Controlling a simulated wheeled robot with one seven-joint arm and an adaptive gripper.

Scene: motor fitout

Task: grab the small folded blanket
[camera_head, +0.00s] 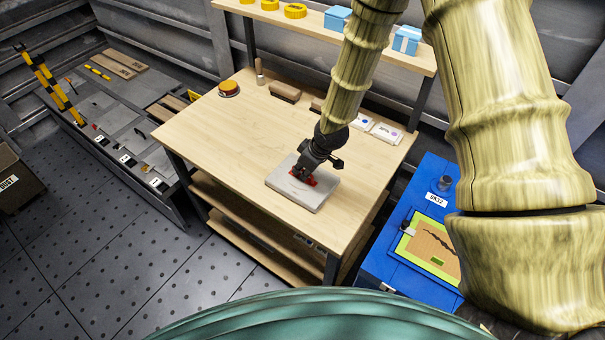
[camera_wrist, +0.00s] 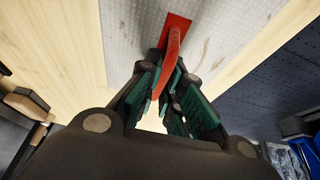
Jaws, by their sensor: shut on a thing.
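The small folded blanket (camera_head: 315,198) is a flat light-grey square pad lying on the wooden workbench, near its front edge. A red strap (camera_wrist: 171,55) stands up from a red patch on its top. In the wrist view the blanket's textured grey face (camera_wrist: 126,35) fills the upper middle. My gripper (camera_head: 304,178) comes down from above onto the blanket's middle. Its green-lined fingers (camera_wrist: 172,88) are shut on the red strap. The blanket looks flat on the bench top; I cannot tell whether it is lifted at all.
The workbench (camera_head: 215,125) carries an orange-topped round item (camera_head: 229,88), a brown block (camera_head: 285,91) and white packs (camera_head: 387,131) along its back. A shelf above holds blue boxes (camera_head: 406,40) and yellow rings (camera_head: 295,10). A blue cabinet (camera_head: 385,250) stands at right.

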